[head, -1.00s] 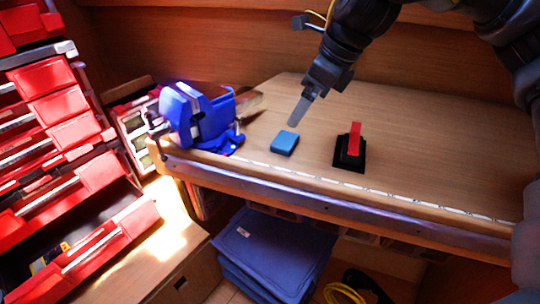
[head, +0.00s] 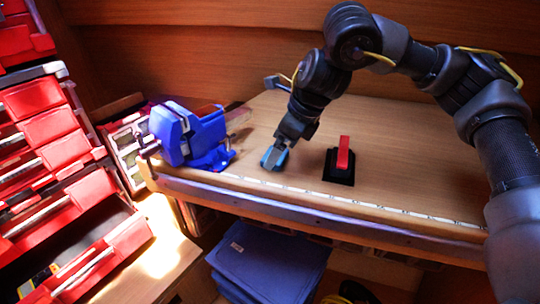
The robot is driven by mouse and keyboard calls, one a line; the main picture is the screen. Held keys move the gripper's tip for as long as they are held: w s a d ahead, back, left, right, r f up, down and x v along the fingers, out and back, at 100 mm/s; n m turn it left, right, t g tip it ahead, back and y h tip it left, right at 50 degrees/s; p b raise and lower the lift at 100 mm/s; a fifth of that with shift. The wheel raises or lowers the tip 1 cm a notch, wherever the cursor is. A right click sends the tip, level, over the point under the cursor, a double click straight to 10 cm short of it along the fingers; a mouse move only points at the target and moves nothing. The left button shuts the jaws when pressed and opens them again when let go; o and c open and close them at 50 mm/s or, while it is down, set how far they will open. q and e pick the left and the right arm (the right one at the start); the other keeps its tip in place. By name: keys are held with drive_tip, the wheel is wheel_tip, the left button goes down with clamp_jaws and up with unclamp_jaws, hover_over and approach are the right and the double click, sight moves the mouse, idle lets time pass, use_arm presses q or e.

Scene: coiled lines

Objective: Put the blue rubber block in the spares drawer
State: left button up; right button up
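The blue rubber block (head: 266,157) lies on the wooden bench near its front edge, partly hidden by my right gripper. My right gripper (head: 275,158) points down at the block, with a grey finger in front of it. Whether the fingers are closed on the block or just around it cannot be told. My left gripper is not in view. Red-fronted drawers stand at the left. The lowest visible drawer (head: 105,254) is pulled out, with dark and yellow items inside. No label shows which one is the spares drawer.
A blue vice (head: 188,135) stands left of the block at the bench corner. A black base with a red upright lever (head: 343,155) stands close to its right. Blue folded stuff (head: 268,260) is stacked below the bench. The bench top (head: 420,165) right of the lever is clear.

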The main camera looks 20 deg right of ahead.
drive_tip(key=shift+w+a+f, duration=0.2)
drive_tip(key=shift+a+f, duration=0.05)
drive_tip(key=shift+f, duration=0.35)
drive_tip(key=shift+w+a+f, duration=0.1)
drive_tip(key=shift+f, duration=0.1)
drive_tip(key=c, duration=1.1)
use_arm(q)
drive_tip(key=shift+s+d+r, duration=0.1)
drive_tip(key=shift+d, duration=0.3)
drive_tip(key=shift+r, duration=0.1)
use_arm(e)
drive_tip(key=shift+r, duration=0.1)
